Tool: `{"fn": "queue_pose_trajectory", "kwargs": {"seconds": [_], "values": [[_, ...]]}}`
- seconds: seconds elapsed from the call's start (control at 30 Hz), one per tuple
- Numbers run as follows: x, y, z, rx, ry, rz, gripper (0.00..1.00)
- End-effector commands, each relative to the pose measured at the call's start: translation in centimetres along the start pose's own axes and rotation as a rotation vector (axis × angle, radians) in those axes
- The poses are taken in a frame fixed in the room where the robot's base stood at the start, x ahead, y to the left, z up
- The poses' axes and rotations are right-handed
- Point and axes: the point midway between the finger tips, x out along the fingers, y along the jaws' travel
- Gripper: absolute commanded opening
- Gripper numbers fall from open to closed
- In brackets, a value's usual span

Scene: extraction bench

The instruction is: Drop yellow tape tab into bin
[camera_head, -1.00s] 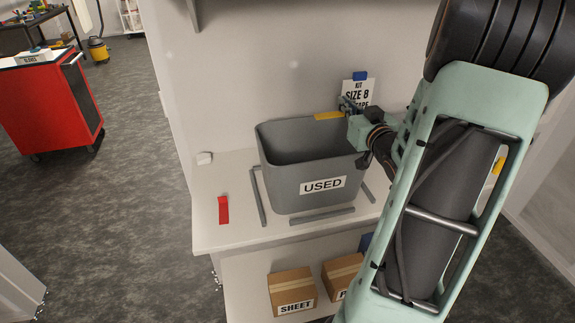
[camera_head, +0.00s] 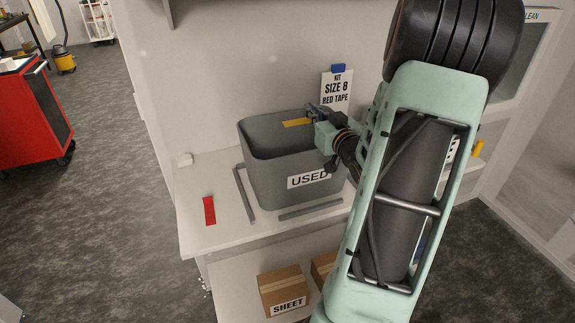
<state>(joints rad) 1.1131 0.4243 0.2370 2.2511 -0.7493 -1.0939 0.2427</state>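The yellow tape tab (camera_head: 297,122) is a short flat strip at the tip of my gripper (camera_head: 314,113). My gripper appears shut on its right end, though the fingers are small and partly hidden. The tab sticks out to the left, over the mouth of the grey bin (camera_head: 262,170) labelled USED, near its back rim. The bin stands upright on the white bench. My arm covers the right side of the view and hides part of the bin's right side.
A red tape strip (camera_head: 209,210) lies on the bench (camera_head: 200,178) left of the bin. Grey strips (camera_head: 311,211) edge the bin. Cardboard boxes (camera_head: 284,290) sit on the lower shelf.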

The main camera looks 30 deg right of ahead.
Motion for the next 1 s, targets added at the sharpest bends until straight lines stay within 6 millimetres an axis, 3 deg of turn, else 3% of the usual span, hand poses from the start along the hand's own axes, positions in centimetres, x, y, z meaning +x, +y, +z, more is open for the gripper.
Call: {"fn": "queue_pose_trajectory", "kwargs": {"seconds": [0.1,0.4,0.63,1.0], "values": [[0.07,-0.01,1.36,0.002,0.000,0.000,0.00],[0.07,-0.01,1.47,0.001,0.001,0.000,0.00],[0.07,0.00,1.47,0.001,0.001,0.000,0.24],[-0.54,0.07,1.45,-0.001,0.000,0.001,0.25]]}}
